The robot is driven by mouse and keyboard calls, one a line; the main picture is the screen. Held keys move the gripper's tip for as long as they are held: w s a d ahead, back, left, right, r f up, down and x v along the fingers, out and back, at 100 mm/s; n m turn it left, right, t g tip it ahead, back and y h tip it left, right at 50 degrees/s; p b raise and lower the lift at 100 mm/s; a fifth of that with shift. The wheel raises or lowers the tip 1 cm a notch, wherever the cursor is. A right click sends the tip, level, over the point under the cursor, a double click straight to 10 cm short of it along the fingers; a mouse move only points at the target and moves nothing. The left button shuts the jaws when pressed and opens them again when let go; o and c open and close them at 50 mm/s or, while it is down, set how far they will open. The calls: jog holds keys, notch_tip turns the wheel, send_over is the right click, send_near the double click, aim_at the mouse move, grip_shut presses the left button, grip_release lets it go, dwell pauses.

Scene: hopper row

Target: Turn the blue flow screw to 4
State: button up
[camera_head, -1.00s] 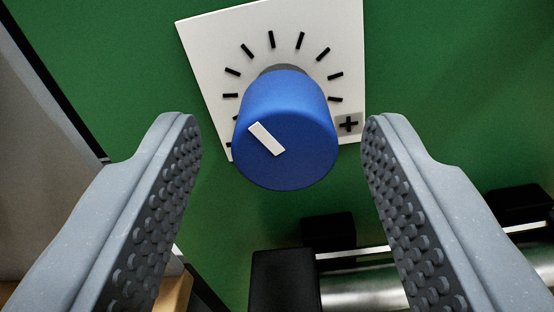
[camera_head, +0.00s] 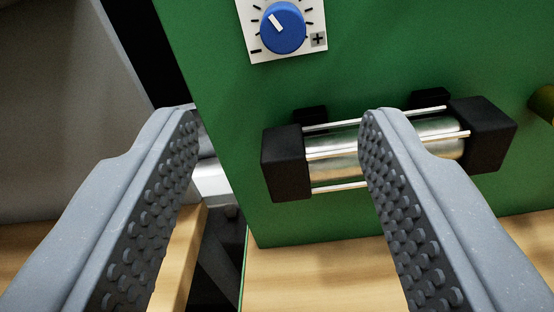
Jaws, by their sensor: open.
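The blue flow screw (camera_head: 283,29) is a round knob with a white pointer bar, on a white dial plate (camera_head: 261,48) with black tick marks and a plus sign at its lower right. It sits at the top of the view, on the green panel, and the plate's top is cut off. The pointer bar points to the upper left; no numbers are readable on the dial. My gripper (camera_head: 281,112) is open and empty. Its studded fingers are below the knob in the picture and do not touch it.
A metal cylinder with black end blocks (camera_head: 291,163) is mounted on the green panel (camera_head: 225,130), partly behind my right finger. A wooden surface (camera_head: 320,275) lies below. A dark gap and a grey surface (camera_head: 70,80) are at left. An olive knob (camera_head: 543,103) is at the right edge.

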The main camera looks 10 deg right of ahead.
jog(key=shift+s+b, duration=0.4)
jog(key=shift+b, duration=0.15)
dwell(0.4)
jog(key=w+a+r+n+y, duration=0.1)
jog(key=a+r+n+y, duration=0.15)
jog(key=r, duration=0.65)
jog(key=a+r+n+y, duration=0.1)
jog(key=a+r+y, duration=0.3)
jog(key=r, duration=0.5)
jog(key=s+d+r+n+g, duration=0.1)
jog(key=s+d+r, duration=0.4)
jog(key=r, duration=0.3)
jog(key=s+d+r+n, duration=0.1)
jog(key=s+d+r, duration=0.4)
jog(key=s+r, duration=0.2)
jog(key=shift+s+r+g+h, duration=0.15)
jog(key=shift+r+g+h, duration=0.3)
jog(key=shift+r, duration=0.2)
